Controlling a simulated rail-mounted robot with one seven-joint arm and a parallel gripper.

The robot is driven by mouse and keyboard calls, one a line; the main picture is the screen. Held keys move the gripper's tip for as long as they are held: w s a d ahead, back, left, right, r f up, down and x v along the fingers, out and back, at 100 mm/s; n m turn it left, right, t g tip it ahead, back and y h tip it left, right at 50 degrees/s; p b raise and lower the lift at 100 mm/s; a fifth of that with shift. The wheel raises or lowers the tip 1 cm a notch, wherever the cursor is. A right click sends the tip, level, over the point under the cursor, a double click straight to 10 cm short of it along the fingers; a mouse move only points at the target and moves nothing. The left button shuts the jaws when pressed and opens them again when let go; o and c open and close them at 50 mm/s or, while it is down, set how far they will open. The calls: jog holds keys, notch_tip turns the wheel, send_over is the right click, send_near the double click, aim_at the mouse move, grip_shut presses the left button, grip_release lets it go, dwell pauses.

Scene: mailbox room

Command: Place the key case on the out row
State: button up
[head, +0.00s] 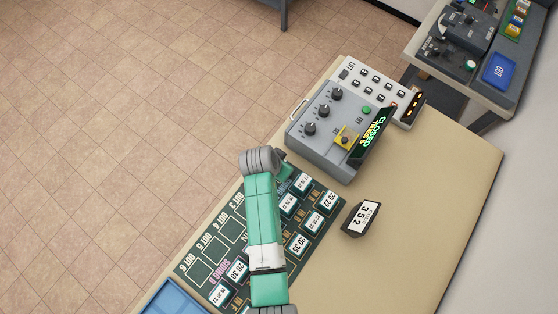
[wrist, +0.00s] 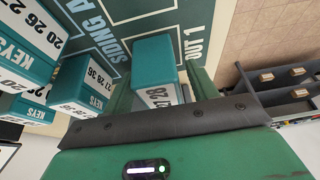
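A teal key case (wrist: 153,55) sits between the green fingers of my gripper (wrist: 160,85) in the wrist view. Its white label reads 27 28, with the rest hidden. The fingers flank it closely and appear shut on it. It is over or on the dark green board (wrist: 125,12), beside the printed OUT 1; I cannot tell whether it touches the board. In the head view my arm covers the middle of the board (head: 198,268) and mostly hides my gripper and this case. OUT 3 to OUT 6 slots along the board's left edge look empty.
Several other key cases stand on the board, including one (head: 298,244) right of my arm. A black block marked 352 (head: 361,218) stands on the beige table (head: 420,210). A grey control box (head: 330,130) with knobs stands beyond the board. The table's right side is clear.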

jog(key=shift+r, duration=0.1)
jog(key=p+v, duration=0.2)
jog(key=v, duration=1)
jog(key=shift+r, duration=0.1)
jog(key=w+r+n+t+y, duration=0.1)
jog(key=w+r+t, duration=0.25)
jog(key=r, duration=0.75)
jog(key=w+r+n+t, duration=0.15)
jog(key=r+t, duration=0.25)
jog(key=r, duration=0.8)
jog(key=w+r+n+t+y, duration=0.1)
jog(key=w+r+t, duration=0.3)
jog(key=r, duration=0.7)
jog(key=s+d+r+n+t, duration=0.1)
jog(key=s+r+t, duration=0.4)
jog(key=r, duration=0.8)
jog(key=s+d+r+n+t, duration=0.1)
jog(key=s+r+n+t, duration=0.2)
jog(key=s+r, duration=0.6)
notch_tip(320, 180, up, 6)
jog(key=shift+s+d+f+t+y, duration=0.2)
jog(key=shift+s+d+t+y, duration=0.15)
jog(key=shift+t, duration=0.6)
